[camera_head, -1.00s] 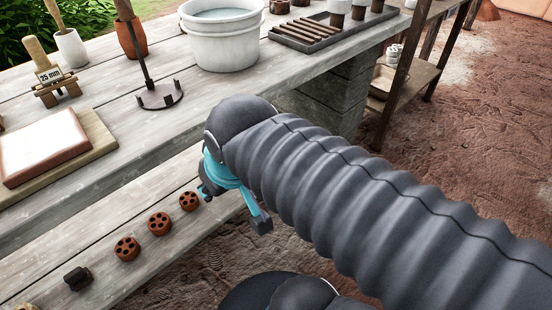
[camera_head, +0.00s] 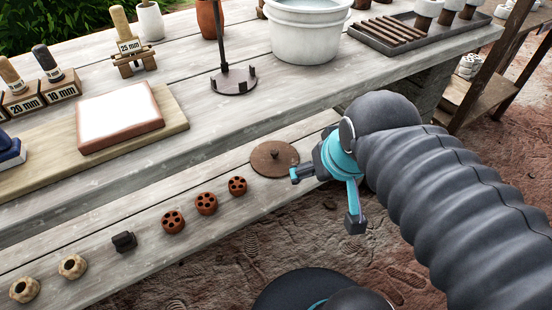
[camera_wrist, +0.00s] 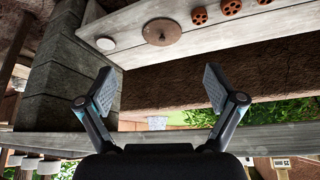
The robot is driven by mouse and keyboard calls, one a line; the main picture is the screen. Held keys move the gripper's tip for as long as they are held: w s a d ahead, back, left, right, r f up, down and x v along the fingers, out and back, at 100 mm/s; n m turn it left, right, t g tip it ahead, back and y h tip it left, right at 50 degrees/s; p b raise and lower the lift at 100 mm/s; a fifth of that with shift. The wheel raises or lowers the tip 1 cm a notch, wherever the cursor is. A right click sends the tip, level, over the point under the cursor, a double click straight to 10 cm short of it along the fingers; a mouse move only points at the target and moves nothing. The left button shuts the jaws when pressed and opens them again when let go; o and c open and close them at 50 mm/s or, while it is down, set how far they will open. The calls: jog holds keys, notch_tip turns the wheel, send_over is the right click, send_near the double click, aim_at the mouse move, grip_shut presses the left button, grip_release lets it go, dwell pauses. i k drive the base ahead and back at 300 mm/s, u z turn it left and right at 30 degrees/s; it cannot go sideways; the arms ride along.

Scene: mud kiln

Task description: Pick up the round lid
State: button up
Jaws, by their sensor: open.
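The round lid (camera_head: 274,158) is a flat brown disc with a small knob at its centre. It lies on the lower plank shelf, to the right of the row of red perforated discs. In the wrist view the lid (camera_wrist: 162,32) shows on the shelf beyond my fingertips. My gripper (camera_head: 325,195) is to the right of the lid in the head view, close to it in the picture and apart from it. In the wrist view my gripper (camera_wrist: 157,90) has its two fingers spread wide with nothing between them.
Red perforated discs (camera_head: 206,203), a small black block (camera_head: 124,241) and pale round pieces (camera_head: 72,266) line the lower shelf. A whitish disc (camera_wrist: 105,43) lies beside the lid. The upper bench (camera_head: 220,125) overhangs behind, with a white bucket (camera_head: 305,35).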

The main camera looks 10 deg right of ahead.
aim_at(274, 160)
jog(key=u, duration=0.55)
jog(key=k, duration=0.6)
jog(key=u, duration=0.75)
jog(key=k, duration=0.75)
jog(key=z, duration=0.2)
jog(key=i, duration=1)
jog(key=u, duration=0.05)
